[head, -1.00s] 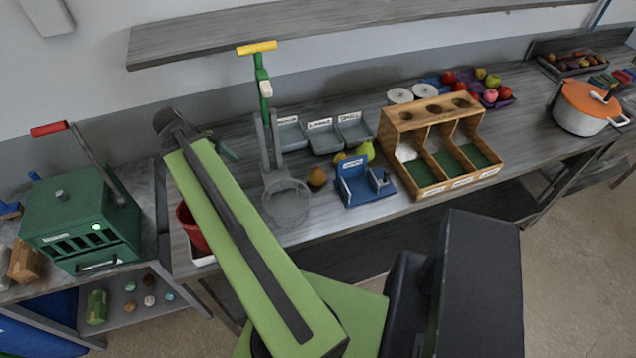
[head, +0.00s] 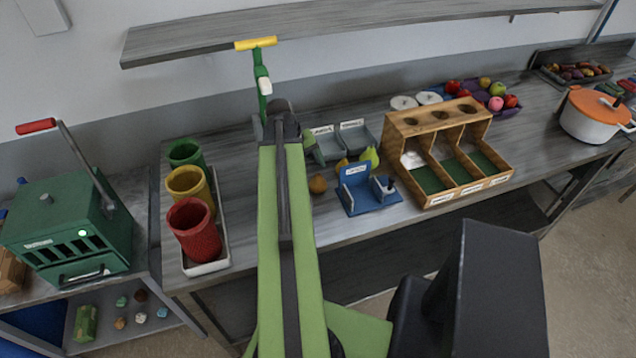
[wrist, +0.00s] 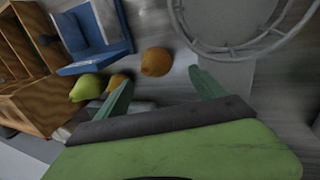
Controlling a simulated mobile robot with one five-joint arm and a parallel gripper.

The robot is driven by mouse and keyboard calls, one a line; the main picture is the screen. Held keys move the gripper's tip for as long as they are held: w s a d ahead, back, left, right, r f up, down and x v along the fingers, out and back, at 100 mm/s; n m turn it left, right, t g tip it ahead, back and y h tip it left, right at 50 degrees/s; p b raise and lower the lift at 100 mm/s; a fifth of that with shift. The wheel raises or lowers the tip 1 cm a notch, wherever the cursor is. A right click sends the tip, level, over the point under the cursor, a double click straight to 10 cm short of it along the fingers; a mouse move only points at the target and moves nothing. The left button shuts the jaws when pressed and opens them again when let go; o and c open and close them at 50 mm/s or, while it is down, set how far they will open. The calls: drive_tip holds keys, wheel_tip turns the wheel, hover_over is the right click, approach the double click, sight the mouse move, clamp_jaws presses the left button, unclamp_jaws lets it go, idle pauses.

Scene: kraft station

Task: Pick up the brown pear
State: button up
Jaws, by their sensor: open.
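The brown pear (head: 318,184) sits on the grey counter, left of the blue stand, in the head view. In the wrist view it is the round brown fruit (wrist: 156,62) just beyond the fingertips. My gripper (wrist: 161,78) is open, with its green fingers spread and nothing between them. The pear lies ahead of the gap, apart from both fingers. In the head view my arm hides most of the gripper. A green pear (wrist: 87,87) and a second brownish fruit (wrist: 118,82) lie near the left finger in the wrist view.
The blue stand (head: 366,192) is close to the pear. A wire ring (wrist: 228,48) stands on the other side in the wrist view. A wooden bin rack (head: 436,190) is to the right. Red, yellow and green cups (head: 193,232) stand in a tray left of my arm.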

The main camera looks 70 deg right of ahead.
sight(314, 177)
drive_tip(key=shift+s+d, duration=0.1)
drive_tip(key=shift+s, duration=0.15)
drive_tip(key=b+x, duration=0.2)
drive_tip(key=shift+f, duration=0.3)
drive_tip(key=b+x, duration=0.5)
drive_tip(key=shift+s, duration=0.15)
drive_tip(key=shift+r, duration=0.1)
drive_tip(key=c, duration=1.6)
drive_tip(key=shift+o, duration=0.2)
wheel_tip(314, 177, up, 10)
drive_tip(key=p, duration=1)
drive_tip(key=shift+r, duration=0.15)
drive_tip(key=shift+f+b, duration=0.4)
drive_tip(key=shift+f, duration=0.1)
drive_tip(key=shift+r, duration=0.1)
